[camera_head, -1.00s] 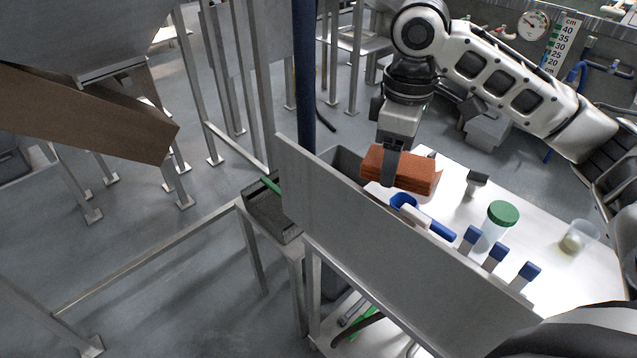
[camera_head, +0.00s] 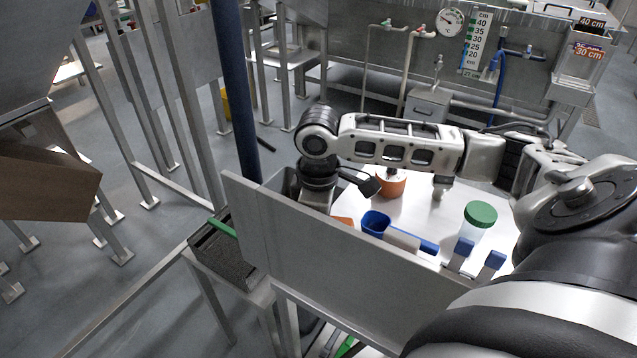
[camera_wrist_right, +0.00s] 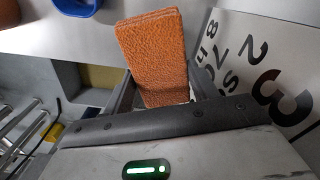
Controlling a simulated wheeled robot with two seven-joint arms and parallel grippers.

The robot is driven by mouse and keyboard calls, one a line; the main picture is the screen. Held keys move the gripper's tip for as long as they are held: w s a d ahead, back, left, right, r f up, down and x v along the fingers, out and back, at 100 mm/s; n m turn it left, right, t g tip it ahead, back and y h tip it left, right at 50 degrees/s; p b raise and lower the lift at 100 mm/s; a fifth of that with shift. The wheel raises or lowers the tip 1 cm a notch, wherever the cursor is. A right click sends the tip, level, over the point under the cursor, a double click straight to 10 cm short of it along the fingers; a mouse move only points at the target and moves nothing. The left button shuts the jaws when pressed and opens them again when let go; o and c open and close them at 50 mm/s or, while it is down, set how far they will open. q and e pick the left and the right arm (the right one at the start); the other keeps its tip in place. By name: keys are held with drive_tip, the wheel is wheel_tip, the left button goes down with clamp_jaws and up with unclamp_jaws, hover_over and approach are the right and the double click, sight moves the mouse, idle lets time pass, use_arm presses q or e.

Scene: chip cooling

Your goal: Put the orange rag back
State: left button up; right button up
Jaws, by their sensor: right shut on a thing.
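The orange rag (camera_wrist_right: 153,50) is a thick folded block between the two fingers of my right gripper (camera_wrist_right: 160,82) in the right wrist view. The fingers are shut on its sides. In the head view only a small orange piece of the rag (camera_head: 345,221) shows, low beside my right wrist and behind the grey metal panel. The right fingers are hidden there. I cannot tell whether the rag touches the surface below. My left gripper is not in view.
The upright metal panel (camera_head: 300,245) borders the white table (camera_head: 412,203). On the table are a blue scoop (camera_head: 375,222), a green-lidded jar (camera_head: 479,220), blue-capped items (camera_head: 463,250) and an orange round object (camera_head: 391,184). A dark grey bin (camera_head: 283,185) stands at the table's left end.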

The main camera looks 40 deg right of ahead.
drive_tip(key=shift+f, duration=3.9)
drive_tip(key=o, duration=1)
drive_tip(key=shift+f, duration=0.1)
drive_tip(key=shift+c, duration=0.2)
wheel_tip(320, 180, up, 12)
drive_tip(key=shift+r, duration=0.15)
